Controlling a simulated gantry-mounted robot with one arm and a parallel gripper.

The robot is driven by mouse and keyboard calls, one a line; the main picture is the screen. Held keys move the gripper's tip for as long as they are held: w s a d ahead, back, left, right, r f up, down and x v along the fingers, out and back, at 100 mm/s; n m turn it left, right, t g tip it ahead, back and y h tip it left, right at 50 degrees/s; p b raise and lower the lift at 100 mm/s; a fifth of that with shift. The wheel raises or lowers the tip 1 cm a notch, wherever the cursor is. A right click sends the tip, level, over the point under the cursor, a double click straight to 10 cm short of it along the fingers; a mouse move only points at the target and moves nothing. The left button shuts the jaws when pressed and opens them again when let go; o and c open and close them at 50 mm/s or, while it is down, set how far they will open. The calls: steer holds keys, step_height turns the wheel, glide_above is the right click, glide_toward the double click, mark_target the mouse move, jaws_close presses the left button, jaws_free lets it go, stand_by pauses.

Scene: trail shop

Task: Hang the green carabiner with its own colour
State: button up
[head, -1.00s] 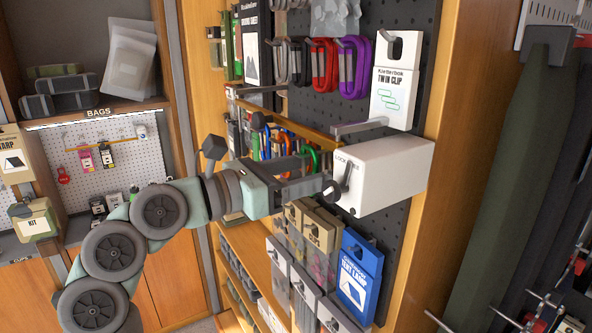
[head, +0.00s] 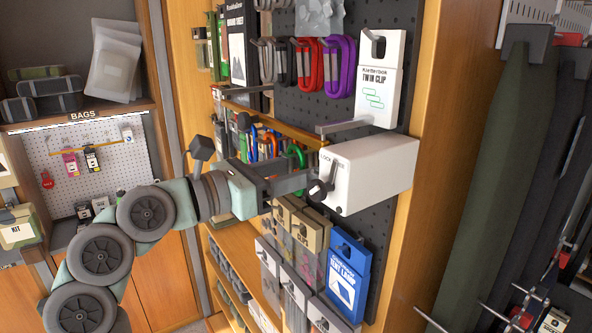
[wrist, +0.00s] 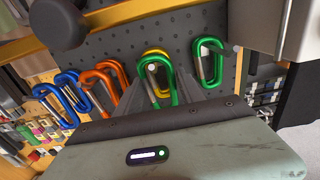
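In the wrist view, a green carabiner (wrist: 163,92) hangs on the middle hook, in front of a yellow carabiner (wrist: 153,54). Another green carabiner (wrist: 199,48) hangs on the hook to its right; a green one also shows in the head view (head: 298,153). Orange carabiners (wrist: 116,70) and blue carabiners (wrist: 42,92) hang to the left. My gripper (wrist: 155,100) is open, its dark fingers pointing at the middle hook, one on each side of the front green carabiner's lower part. In the head view, my gripper (head: 285,180) is beside the board, and its fingertips are partly hard to make out.
A white lock box (head: 370,172) sticks out just right of my gripper. Black, red and purple carabiners (head: 341,65) and a Twin Clip box (head: 380,85) hang above. Pouches (head: 295,235) and a blue lamp pack (head: 348,275) hang below. A wooden rail (head: 275,122) runs above the hooks.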

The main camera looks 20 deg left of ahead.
steer(key=c, duration=0.9)
steer(key=shift+r, duration=0.4)
steer(key=shift+r, duration=0.3)
steer(key=shift+s+a, duration=0.1)
steer(key=shift+s, duration=0.05)
steer(key=shift+s+a, duration=0.35)
steer(key=shift+s, duration=0.1)
steer(key=shift+s+a, duration=0.1)
steer(key=shift+b+v, duration=0.6)
steer(key=shift+v, duration=0.65)
